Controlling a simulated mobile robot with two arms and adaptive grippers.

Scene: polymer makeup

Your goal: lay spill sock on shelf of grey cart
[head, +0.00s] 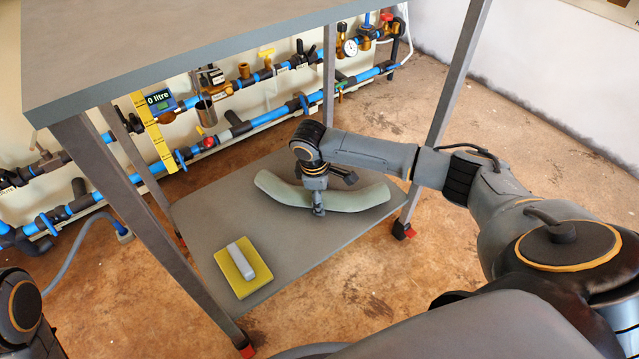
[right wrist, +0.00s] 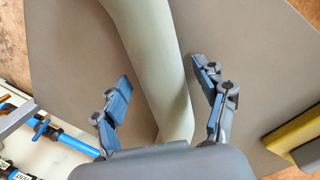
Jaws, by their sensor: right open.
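The spill sock (head: 350,197), a pale green curved tube, lies on the lower shelf (head: 215,208) of the grey cart, towards its back and right. My right gripper (head: 318,212) is over the middle of the sock, pointing down at it. In the right wrist view the gripper (right wrist: 165,85) is open, with one finger on each side of the sock (right wrist: 160,70). Whether the fingers touch the sock or the shelf I cannot tell. Of my left arm, only a part shows at the lower left edge of the head view; its gripper is out of sight.
A yellow pad with a grey block (head: 243,267) lies on the shelf's front left part. The cart's top (head: 190,40) overhangs the shelf, and its legs (head: 150,220) stand at the corners. Blue pipes with valves (head: 260,122) run along the wall behind.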

